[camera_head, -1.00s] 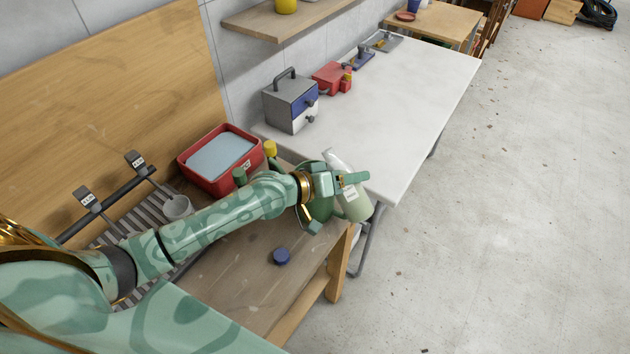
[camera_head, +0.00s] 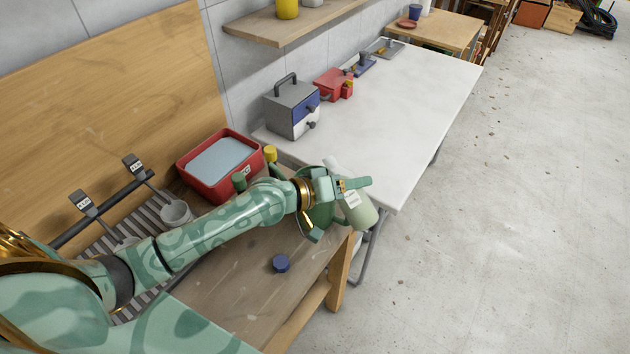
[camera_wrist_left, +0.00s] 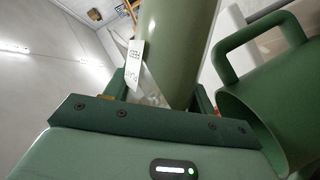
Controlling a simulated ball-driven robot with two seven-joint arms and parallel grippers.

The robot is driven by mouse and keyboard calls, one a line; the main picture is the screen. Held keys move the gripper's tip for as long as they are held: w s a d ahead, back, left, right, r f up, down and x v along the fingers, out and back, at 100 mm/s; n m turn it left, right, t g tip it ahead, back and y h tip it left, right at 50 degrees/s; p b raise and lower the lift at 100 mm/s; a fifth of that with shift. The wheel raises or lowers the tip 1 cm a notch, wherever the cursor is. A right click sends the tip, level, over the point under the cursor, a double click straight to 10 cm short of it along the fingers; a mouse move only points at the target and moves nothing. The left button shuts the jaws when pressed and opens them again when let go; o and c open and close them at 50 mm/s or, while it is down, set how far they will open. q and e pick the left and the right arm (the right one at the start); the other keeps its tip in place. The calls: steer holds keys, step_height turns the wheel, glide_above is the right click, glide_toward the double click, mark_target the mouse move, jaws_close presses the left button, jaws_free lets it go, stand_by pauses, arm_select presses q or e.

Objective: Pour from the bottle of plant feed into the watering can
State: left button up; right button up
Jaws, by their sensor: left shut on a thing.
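The bottle of plant feed (camera_head: 361,212) is pale green and see-through, with a white label. It leans, its upper end toward the upper left in the head view. My left gripper (camera_head: 346,188) is shut on it above the bench's right end. In the left wrist view the bottle (camera_wrist_left: 180,50) stands between the fingers, its label tag to the left. The green watering can (camera_head: 318,212) is beside the bottle, mostly hidden behind my left gripper. Its open rim and handle show in the left wrist view (camera_wrist_left: 270,90). The bottle's mouth is not clear. My right gripper is out of view.
A blue cap (camera_head: 281,263) lies on the wooden bench (camera_head: 240,290). A red tub (camera_head: 181,172), a grey pot (camera_head: 176,214) and a yellow-topped item (camera_head: 270,153) are behind my arm. A drawer box (camera_head: 291,108) stands on the white table (camera_head: 400,110), whose near part is clear.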

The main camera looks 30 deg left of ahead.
arm_select(q)
steer(key=shift+b, duration=0.35)
stand_by(0.3)
steer(key=shift+s+d+f+n+h+b, duration=0.1)
steer(key=shift+d+f+n+h+b, duration=0.15)
steer(key=shift+n+b, duration=0.45)
steer(key=shift+d+f+n+h+b, duration=0.1)
steer(key=shift+n+h+b, duration=0.3)
steer(key=shift+b, duration=0.6)
stand_by(1.7)
steer(key=shift+d+r+n+t+h+b, duration=0.1)
steer(key=shift+r+n+t+h+b, duration=0.2)
steer(key=shift+r+n+b, duration=0.25)
stand_by(2.0)
steer(key=shift+a+r+n+h+b, duration=0.25)
steer(key=shift+a+r+n+b, duration=0.1)
steer(key=shift+n, duration=0.2)
stand_by(0.9)
